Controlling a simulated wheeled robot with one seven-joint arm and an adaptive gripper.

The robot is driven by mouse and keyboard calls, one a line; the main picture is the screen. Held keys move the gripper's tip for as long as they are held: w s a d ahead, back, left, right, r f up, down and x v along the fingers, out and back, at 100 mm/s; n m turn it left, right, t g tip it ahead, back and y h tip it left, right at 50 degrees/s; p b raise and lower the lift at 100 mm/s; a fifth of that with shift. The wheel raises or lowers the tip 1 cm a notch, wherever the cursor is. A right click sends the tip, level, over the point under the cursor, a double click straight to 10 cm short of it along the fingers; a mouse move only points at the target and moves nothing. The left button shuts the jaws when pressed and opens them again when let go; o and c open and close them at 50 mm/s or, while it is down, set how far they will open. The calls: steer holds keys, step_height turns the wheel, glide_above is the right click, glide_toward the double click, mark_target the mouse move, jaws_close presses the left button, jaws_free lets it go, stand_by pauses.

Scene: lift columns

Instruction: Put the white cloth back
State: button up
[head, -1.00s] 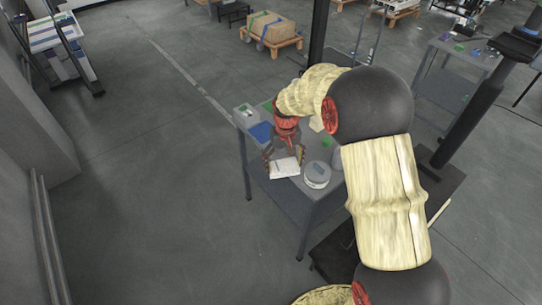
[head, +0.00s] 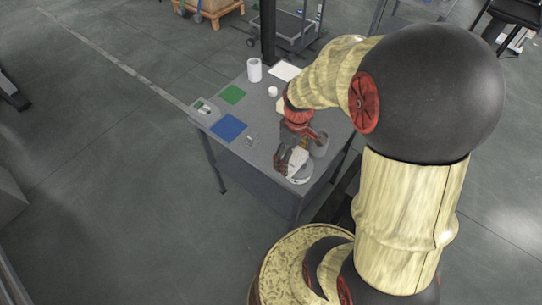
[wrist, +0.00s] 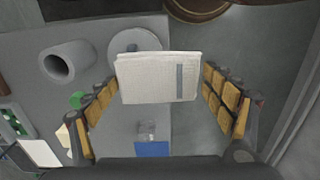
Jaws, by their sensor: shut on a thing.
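The white cloth, a flat folded rectangle with a grey stripe, is between the two fingers of my gripper in the wrist view (wrist: 158,77). My gripper (wrist: 160,80) is shut on its left and right edges. In the head view my gripper (head: 290,160) holds the cloth (head: 298,160) over the near right part of the grey table (head: 262,185). The cloth overlaps a round white thing (head: 301,176) in this view. That round thing is partly behind the cloth in the wrist view (wrist: 134,39). The gap between cloth and table is unclear.
A white cylinder (head: 254,70) stands at the back. A small clear item (head: 251,141) is left of my gripper. A grey hollow cylinder (wrist: 68,62) is beside the round thing.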

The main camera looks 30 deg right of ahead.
steer(key=shift+s+d+f, duration=0.1)
steer(key=shift+s+f, duration=0.05)
steer(key=shift+s, duration=0.05)
steer(key=w+f+b, duration=0.1)
steer(key=w+f, duration=0.2)
steer(key=w, duration=0.1)
steer(key=w+f+b, duration=0.1)
steer(key=w+f, duration=0.2)
steer(key=w, duration=0.1)
steer(key=w+f+b, duration=0.1)
steer(key=w+f, duration=0.1)
steer(key=w, duration=0.2)
steer(key=shift+w+f+b, duration=0.35)
steer(key=shift+f+b, duration=0.05)
steer(key=shift+w+f, duration=0.3)
steer(key=shift+f, duration=0.15)
steer(key=shift+w+f+b, duration=0.15)
steer(key=shift+f+b, duration=0.35)
steer(key=shift+f, duration=1.05)
steer(key=shift+f, duration=0.1)
steer(key=o, duration=1.1)
